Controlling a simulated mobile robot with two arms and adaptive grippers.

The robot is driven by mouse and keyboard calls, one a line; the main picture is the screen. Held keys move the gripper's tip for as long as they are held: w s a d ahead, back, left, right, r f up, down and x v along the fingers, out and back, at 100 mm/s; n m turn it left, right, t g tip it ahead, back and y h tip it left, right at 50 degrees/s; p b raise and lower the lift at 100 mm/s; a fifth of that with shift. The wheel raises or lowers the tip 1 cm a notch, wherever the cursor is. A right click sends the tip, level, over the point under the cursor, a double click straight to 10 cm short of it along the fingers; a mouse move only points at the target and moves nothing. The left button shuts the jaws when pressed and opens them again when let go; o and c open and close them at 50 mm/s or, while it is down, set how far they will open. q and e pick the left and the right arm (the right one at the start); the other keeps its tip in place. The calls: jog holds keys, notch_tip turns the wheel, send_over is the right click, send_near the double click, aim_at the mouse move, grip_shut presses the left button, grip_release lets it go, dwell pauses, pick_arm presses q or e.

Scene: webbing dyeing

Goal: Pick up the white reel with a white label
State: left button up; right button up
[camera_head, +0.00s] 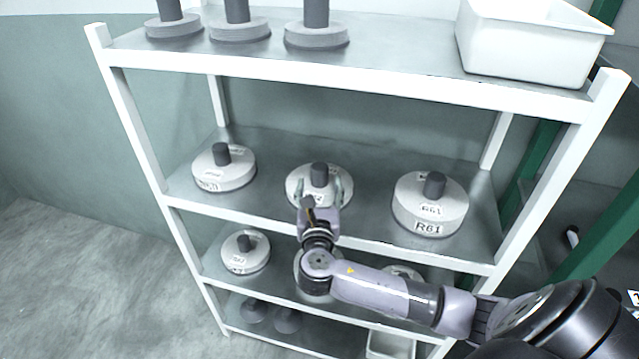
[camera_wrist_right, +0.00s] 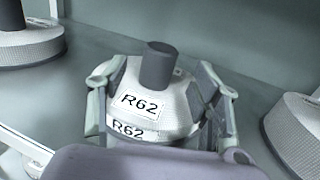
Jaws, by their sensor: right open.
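A white reel (camera_head: 297,182) with a dark grey hub stands in the middle of the second shelf in the head view. In the right wrist view the same white reel (camera_wrist_right: 185,98) carries white labels (camera_wrist_right: 140,104) reading R62. My right gripper (camera_head: 321,190) reaches in over the front of this reel. In the right wrist view the fingers of my right gripper (camera_wrist_right: 160,115) are spread, one on each side of the reel. Whether they touch it I cannot tell. The reel rests on the shelf. My left gripper is not in view.
On the same shelf, a white reel (camera_head: 238,177) stands to the left and a white reel labelled R61 (camera_head: 447,206) to the right. More reels stand on the shelf below. Grey reels (camera_head: 240,33) and a white bin (camera_head: 532,45) are on the top shelf (camera_head: 400,50). White posts frame the rack.

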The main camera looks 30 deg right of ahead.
aim_at(319, 179)
jog(key=shift+f+p+x, duration=0.25)
jog(key=shift+x, duration=1.35)
jog(key=shift+f+p+x, duration=0.2)
jog(key=shift+x, duration=1.35)
jog(key=shift+r, duration=0.1)
grip_shut()
